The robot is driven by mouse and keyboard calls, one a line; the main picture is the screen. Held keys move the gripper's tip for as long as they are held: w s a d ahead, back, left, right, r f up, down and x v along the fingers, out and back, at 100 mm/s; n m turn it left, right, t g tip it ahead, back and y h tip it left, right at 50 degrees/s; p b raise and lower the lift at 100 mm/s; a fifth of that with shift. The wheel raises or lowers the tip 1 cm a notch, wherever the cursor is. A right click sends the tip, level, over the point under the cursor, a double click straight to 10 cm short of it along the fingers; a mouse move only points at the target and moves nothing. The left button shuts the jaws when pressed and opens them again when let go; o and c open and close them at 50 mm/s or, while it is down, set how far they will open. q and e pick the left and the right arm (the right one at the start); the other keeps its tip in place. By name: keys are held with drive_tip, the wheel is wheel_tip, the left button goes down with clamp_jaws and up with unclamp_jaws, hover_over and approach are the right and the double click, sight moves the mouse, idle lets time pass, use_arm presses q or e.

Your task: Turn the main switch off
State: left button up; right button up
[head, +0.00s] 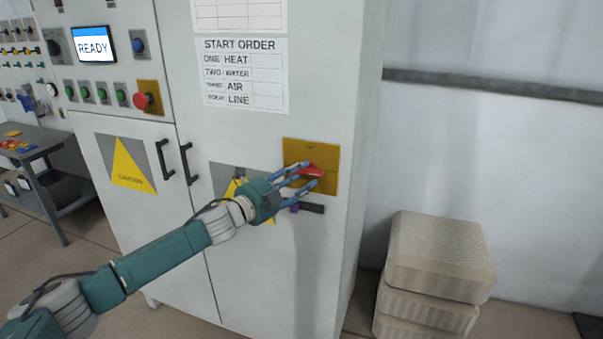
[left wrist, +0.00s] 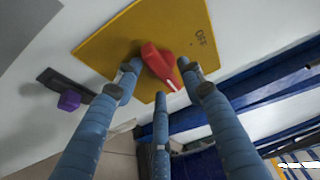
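The main switch is a red handle (head: 311,171) on a yellow plate (head: 322,150) on the right door of the grey cabinet. In the left wrist view the red handle (left wrist: 157,62) has a pale mark at its tip, and the word OFF stands on the yellow plate (left wrist: 120,42) to its right. The handle lies aslant; its tip does not point at OFF. My left gripper (head: 303,178) is at the switch with its blue fingers spread around the handle. Gaps show between fingers and handle; contact is unclear. My right gripper is in neither view.
A dark bar with a purple part (left wrist: 70,100) sits on the cabinet just below the plate. Stacked beige blocks (head: 435,265) stand on the floor at right. A red stop button (head: 142,101) and a READY screen (head: 93,45) are on the left panel.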

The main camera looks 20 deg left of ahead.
use_arm(q)
drive_tip(key=shift+w+d, duration=0.15)
drive_tip(key=shift+w, duration=0.05)
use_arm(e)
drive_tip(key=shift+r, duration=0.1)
use_arm(q)
drive_tip(key=c, duration=0.8)
clamp_jaws()
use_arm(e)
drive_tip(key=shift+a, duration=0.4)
use_arm(q)
drive_tip(key=shift+f, duration=0.1)
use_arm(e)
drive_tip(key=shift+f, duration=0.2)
